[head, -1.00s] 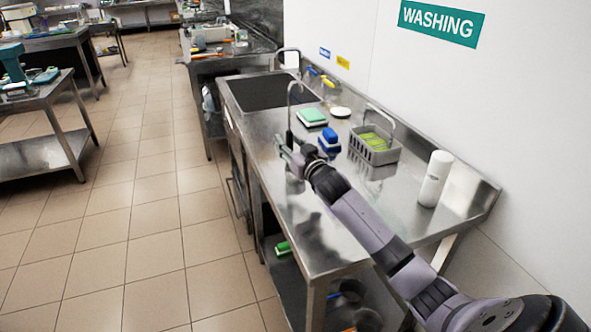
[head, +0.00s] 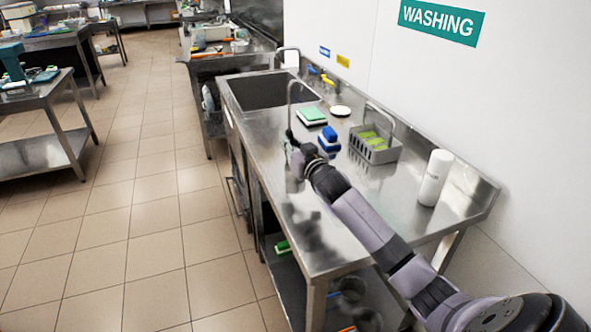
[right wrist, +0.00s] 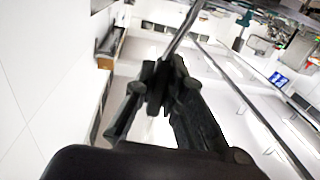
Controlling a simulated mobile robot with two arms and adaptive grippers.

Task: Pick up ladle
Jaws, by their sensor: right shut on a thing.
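The ladle (head: 290,104) shows in the head view as a thin metal handle with a hooked top, upright over the steel washing counter. Its lower end is hard to make out behind my gripper. My right gripper (head: 291,145) is shut on the ladle's handle. In the right wrist view the handle (right wrist: 183,30) runs up and away from between the dark fingertips (right wrist: 160,84). My left gripper is not in view.
The steel counter (head: 265,140) has a sink (head: 268,92) behind the gripper. A green-and-white sponge (head: 312,116), a blue brush (head: 329,140), a grey basket (head: 375,150) and a white bottle (head: 434,178) stand to the right. The floor left is clear.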

